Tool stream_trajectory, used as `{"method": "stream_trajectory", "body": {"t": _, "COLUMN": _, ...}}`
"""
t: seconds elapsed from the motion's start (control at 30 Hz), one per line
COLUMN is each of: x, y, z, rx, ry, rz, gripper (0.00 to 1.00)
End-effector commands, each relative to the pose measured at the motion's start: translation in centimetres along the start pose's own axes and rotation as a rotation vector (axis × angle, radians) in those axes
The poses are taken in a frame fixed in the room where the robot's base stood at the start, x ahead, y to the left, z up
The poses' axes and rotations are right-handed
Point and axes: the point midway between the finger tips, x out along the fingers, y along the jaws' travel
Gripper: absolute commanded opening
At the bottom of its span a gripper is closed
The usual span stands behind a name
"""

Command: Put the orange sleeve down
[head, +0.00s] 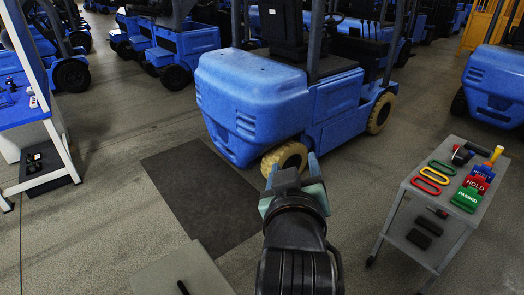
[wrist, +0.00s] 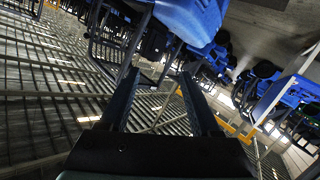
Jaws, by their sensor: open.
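My gripper (head: 293,172) is raised over the floor in the middle of the head view, in front of a blue forklift. Its two fingers are apart with nothing between them. In the wrist view my gripper (wrist: 157,80) also shows open and empty. I cannot make out an orange sleeve in either view. A grey cart (head: 456,218) at the right carries a green loop (head: 442,167), a yellow loop (head: 434,175) and a red loop (head: 425,186). My gripper is well to the left of the cart, touching nothing.
On the cart also lie a red HOLD tag (head: 476,184), a green PASSED tag (head: 467,199) and a yellow-handled item (head: 496,154). The blue forklift (head: 255,95) stands close ahead. A dark mat (head: 200,190) lies on open floor. A blue-topped bench (head: 18,108) is at the left.

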Motion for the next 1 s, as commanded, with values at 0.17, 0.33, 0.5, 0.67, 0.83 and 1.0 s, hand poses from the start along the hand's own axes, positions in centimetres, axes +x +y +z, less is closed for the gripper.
{"method": "stream_trajectory", "body": {"t": 0.17, "x": -7.8, "y": 4.2, "z": -15.7, "rx": 0.196, "ry": 0.509, "rz": 0.104, "gripper": 0.64}}
{"method": "stream_trajectory", "body": {"t": 0.33, "x": -16.6, "y": 6.4, "z": -23.8, "rx": 0.329, "ry": 0.868, "rz": 0.112, "gripper": 0.64}}
{"method": "stream_trajectory", "body": {"t": 0.5, "x": -21.1, "y": 7.1, "z": -26.4, "rx": 0.384, "ry": 1.028, "rz": 0.098, "gripper": 0.64}}
{"method": "stream_trajectory", "body": {"t": 0.67, "x": -21.6, "y": 7.2, "z": -26.7, "rx": 0.392, "ry": 1.047, "rz": 0.096, "gripper": 0.64}}
{"method": "stream_trajectory", "body": {"t": 0.83, "x": -21.5, "y": 7.2, "z": -26.6, "rx": 0.390, "ry": 1.043, "rz": 0.096, "gripper": 0.64}}
{"method": "stream_trajectory", "body": {"t": 1.0, "x": -21.1, "y": 6.5, "z": -25.1, "rx": 0.390, "ry": 1.042, "rz": 0.095, "gripper": 0.64}}
